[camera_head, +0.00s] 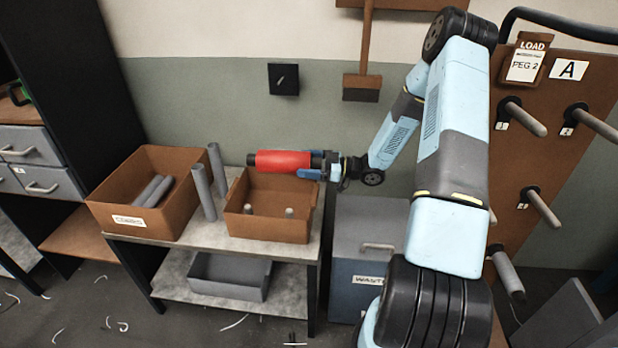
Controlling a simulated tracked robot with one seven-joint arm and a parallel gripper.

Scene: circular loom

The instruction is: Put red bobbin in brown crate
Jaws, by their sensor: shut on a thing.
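The red bobbin (283,161) lies level in the air above the right-hand brown crate (266,226), over its back part. My gripper (322,165) comes in from the right and is shut on the bobbin's right end. The bobbin's dark left end points toward the left. The right-hand crate is open-topped, with two short pale posts or tube ends showing inside. A second brown crate (128,222), bearing a white label too small to read surely, stands to the left with grey tubes in it. The finger contact is too small to see clearly.
Both crates stand on a grey table (203,236), with two upright grey tubes (204,192) between them. A grey tray (229,277) is on the lower shelf. A grey waste bin (366,255) stands right of the table. A brown peg board (552,165) is at right.

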